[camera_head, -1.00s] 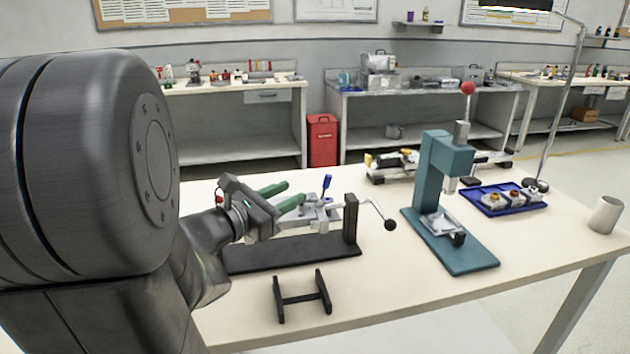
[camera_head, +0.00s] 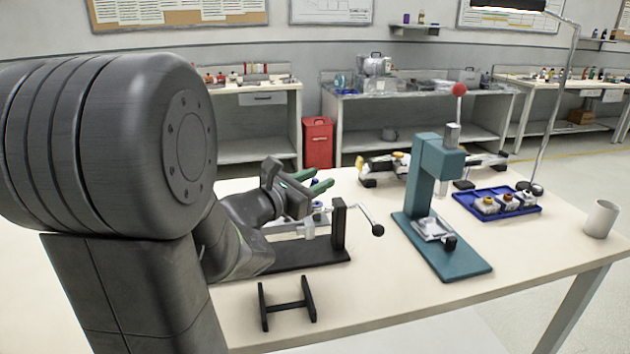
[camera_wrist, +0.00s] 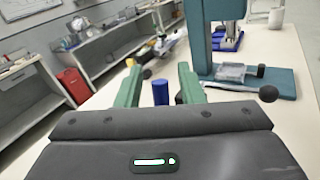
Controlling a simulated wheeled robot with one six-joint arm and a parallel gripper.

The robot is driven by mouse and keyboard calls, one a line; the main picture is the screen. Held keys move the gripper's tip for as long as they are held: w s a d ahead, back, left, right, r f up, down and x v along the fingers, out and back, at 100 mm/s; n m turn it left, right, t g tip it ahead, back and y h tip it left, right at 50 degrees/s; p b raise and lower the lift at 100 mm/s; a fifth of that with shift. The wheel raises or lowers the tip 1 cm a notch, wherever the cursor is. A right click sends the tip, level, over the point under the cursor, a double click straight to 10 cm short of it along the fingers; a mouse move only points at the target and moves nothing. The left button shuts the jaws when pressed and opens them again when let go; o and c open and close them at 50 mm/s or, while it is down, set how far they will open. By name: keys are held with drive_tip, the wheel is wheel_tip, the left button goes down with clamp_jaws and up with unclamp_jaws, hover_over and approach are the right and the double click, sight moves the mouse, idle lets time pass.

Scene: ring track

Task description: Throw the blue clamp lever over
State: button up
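The blue clamp lever (camera_wrist: 160,92) shows in the wrist view as an upright blue cylinder between my gripper's two green fingers, with a gap on each side. In the head view it is mostly hidden by the fingers. My gripper (camera_head: 324,179) is open above the clamp fixture; its fingertips also show in the wrist view (camera_wrist: 158,70). The fixture has a dark base plate (camera_head: 312,256), a black upright (camera_head: 338,226) and a silver clamp body partly hidden under my gripper. Contact between fingers and lever cannot be told.
A crank with a black knob (camera_head: 378,230) sticks out right of the upright. A teal press (camera_head: 436,180) with a red ball stands further right. A blue tray (camera_head: 530,207), a grey cup (camera_head: 600,218) and a small black stand (camera_head: 287,306) are on the table (camera_head: 390,300).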

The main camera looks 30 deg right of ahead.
clamp_jaws()
drive_tip(key=shift+d, duration=0.1)
drive_tip(key=shift+s+d+m+y+p, duration=0.1)
drive_tip(key=shift+d+m+y+p, duration=0.15)
drive_tip(key=shift+m+y+p, duration=0.35)
drive_tip(key=y, duration=0.1)
drive_tip(key=d+m+y+p, duration=0.1)
drive_tip(key=shift+s+d+f+y, duration=0.15)
drive_tip(key=shift+s+f+y, duration=0.05)
drive_tip(key=shift+f+y, duration=0.15)
drive_tip(key=shift+s+d+f+m+y+p, duration=0.15)
drive_tip(key=shift+d+f+m+y+p, duration=0.25)
drive_tip(key=shift+y+p, duration=0.55)
drive_tip(key=shift+d+f+y+p, duration=0.15)
drive_tip(key=shift+f+y+p, duration=0.25)
drive_tip(key=shift+y+p, duration=0.3)
